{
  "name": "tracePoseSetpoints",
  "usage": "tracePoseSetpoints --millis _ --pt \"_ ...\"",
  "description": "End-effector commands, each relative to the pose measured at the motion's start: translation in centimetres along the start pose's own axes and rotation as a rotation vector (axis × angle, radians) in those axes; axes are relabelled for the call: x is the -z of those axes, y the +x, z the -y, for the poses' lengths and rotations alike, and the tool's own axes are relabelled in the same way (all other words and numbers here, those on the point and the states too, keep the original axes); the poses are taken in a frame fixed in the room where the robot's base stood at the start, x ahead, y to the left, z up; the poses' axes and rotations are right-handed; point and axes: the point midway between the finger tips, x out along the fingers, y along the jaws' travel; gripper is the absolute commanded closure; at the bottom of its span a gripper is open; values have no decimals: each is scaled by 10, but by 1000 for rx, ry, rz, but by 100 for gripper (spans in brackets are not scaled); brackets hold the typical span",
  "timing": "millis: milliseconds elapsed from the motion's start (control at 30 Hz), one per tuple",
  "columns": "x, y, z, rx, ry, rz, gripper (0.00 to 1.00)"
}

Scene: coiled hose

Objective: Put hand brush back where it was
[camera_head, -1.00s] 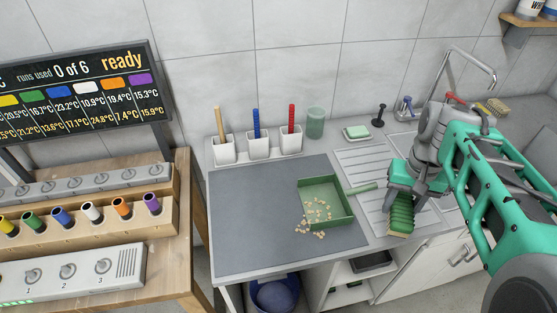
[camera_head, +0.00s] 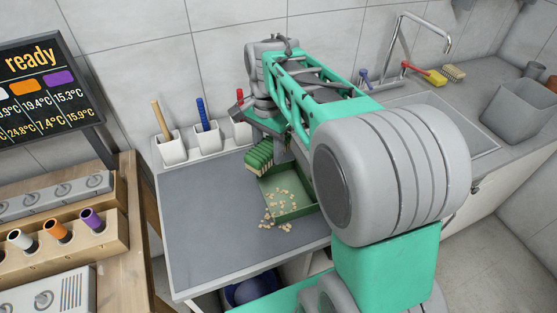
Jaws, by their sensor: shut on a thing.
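My arm hides the dustpan's handle and most of the draining board, and the gripper's fingertips are hard to make out.
White holders with a wooden (camera_head: 160,117), a blue (camera_head: 202,111) and a partly hidden red handle stand along the wall. The sink, a tap (camera_head: 420,20), a red-yellow brush (camera_head: 430,76) and a grey bin (camera_head: 520,110) are at right. The mat's left is clear.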

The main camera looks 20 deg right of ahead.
Motion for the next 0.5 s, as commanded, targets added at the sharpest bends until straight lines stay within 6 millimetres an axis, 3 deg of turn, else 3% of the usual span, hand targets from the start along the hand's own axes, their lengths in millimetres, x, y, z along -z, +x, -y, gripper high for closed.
tracePoseSetpoints --millis 167,500 --pt "15 6 5 -1 148 2 93" --pt "98 49 40 -4 151 5 93"
